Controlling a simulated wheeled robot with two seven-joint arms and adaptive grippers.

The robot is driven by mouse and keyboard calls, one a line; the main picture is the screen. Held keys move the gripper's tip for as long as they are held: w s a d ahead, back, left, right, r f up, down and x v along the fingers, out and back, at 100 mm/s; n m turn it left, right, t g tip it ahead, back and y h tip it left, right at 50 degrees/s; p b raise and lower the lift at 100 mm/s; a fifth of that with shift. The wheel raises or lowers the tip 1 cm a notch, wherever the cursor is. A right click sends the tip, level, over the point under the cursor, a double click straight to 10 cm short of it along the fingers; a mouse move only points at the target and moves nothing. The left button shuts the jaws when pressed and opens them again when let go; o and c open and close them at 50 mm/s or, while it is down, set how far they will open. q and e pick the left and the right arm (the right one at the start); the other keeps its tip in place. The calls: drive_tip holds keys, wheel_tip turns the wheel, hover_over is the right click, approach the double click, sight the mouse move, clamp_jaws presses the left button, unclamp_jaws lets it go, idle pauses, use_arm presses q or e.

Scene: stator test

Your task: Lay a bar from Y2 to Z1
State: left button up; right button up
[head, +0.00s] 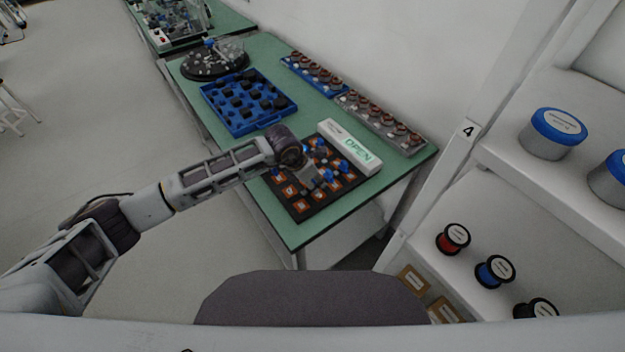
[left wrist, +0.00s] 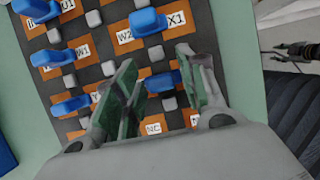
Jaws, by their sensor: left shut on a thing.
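The black terminal board (head: 297,211) with orange labelled plates lies on the green table. It carries several blue bars; one (left wrist: 145,22) runs between W2 and X1, and others (left wrist: 60,57) lie at the left in the left wrist view. My left gripper (left wrist: 163,88), also seen over the board in the head view (head: 312,180), is shut on a blue bar (left wrist: 160,82) between its fingers. The fingers hide nearby labels; whether this bar touches the board I cannot tell. NC (left wrist: 153,128) shows below it. A pronged grey part, probably my right gripper (left wrist: 287,57), shows at the right edge.
A white box reading OPEN (head: 350,147) stands behind the board. A blue tray (head: 232,128) of dark parts, a round black stand (head: 190,75) and a grey rack (head: 372,118) share the table. White shelves with spools (head: 494,270) stand at the right.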

use_arm(q)
drive_tip(key=shift+f, duration=0.1)
idle(0.3)
drive_tip(key=o, duration=1.1)
drive_tip(key=shift+c, duration=0.2)
drive_tip(key=v, duration=1.2)
drive_tip(key=shift+d, duration=0.1)
